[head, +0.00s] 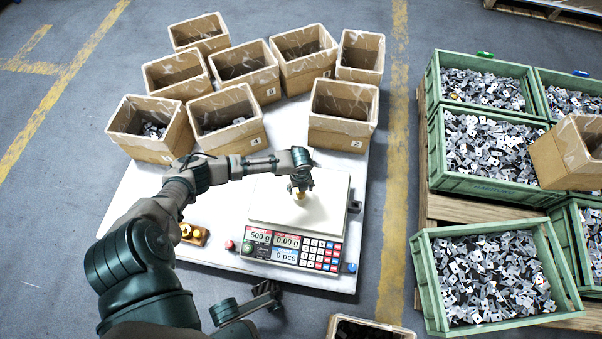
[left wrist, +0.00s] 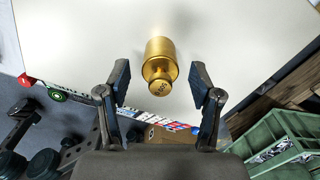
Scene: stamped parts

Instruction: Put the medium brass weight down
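The medium brass weight (left wrist: 160,58) stands on the pale pan of the scale (head: 272,208). In the head view the weight (head: 300,195) shows only partly below my left gripper (head: 301,186). In the left wrist view my left gripper (left wrist: 160,72) is open, its two fingers on either side of the weight's knob with a gap on both sides. The scale's displays read 500 g, 0.00 g and 0 pcs. A wooden block (head: 203,239) with brass weights sits left of the scale. My right gripper (head: 265,296) is low in the head view, apart from the table; its fingers are unclear.
Several cardboard boxes (head: 342,132) crowd the back of the white table (head: 130,207), some holding metal parts. Green crates (head: 440,300) full of stamped parts stand on a pallet at right. A carton (head: 350,326) is at the bottom edge. The table's right strip is clear.

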